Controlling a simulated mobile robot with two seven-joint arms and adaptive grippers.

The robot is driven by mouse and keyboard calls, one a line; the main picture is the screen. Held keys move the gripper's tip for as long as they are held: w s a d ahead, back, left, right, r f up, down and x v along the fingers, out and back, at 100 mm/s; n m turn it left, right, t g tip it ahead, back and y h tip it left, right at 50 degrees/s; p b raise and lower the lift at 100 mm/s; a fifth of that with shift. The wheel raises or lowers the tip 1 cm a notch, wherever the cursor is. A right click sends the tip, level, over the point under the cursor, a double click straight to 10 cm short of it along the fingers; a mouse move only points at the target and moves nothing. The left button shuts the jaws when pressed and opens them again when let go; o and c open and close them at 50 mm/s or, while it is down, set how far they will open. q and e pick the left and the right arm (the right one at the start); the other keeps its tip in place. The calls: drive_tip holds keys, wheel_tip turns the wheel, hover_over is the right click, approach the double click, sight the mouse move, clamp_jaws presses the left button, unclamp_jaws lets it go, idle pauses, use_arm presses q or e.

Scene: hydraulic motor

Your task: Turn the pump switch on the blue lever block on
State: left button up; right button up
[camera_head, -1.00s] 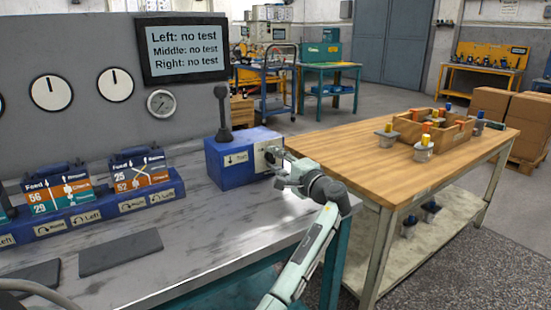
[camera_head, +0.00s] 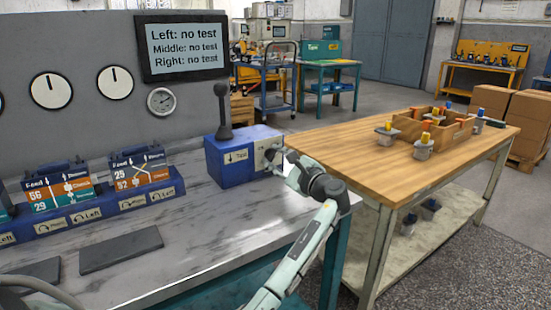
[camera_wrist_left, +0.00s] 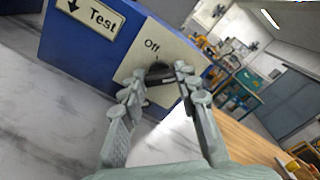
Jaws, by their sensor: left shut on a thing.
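The blue lever block (camera_head: 228,165) stands on the grey bench, with a black upright lever (camera_head: 223,112) on top and a "Test" label on its front. Its right-hand face carries a pale plate (camera_wrist_left: 140,65) marked "Off". The black pump switch (camera_wrist_left: 160,72) sits on this plate below the word, partly hidden by the fingers. My left gripper (camera_head: 278,157) is at this face, and in the left wrist view (camera_wrist_left: 161,80) its fingertips are on both sides of the switch, shut on it. My right gripper is in neither view.
A screen (camera_head: 184,46) reads "no test" for left, middle and right. A dark pad (camera_head: 120,249) and two-coloured display panels lie left on the bench. A wooden table (camera_head: 350,150) with a crate (camera_head: 435,122) stands right of the bench, across a gap.

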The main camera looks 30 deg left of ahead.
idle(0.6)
use_arm(q)
drive_tip(key=o, duration=1.2)
drive_tip(key=shift+c, duration=0.2)
drive_tip(key=v, duration=1.2)
drive_tip(key=shift+f, duration=0.1)
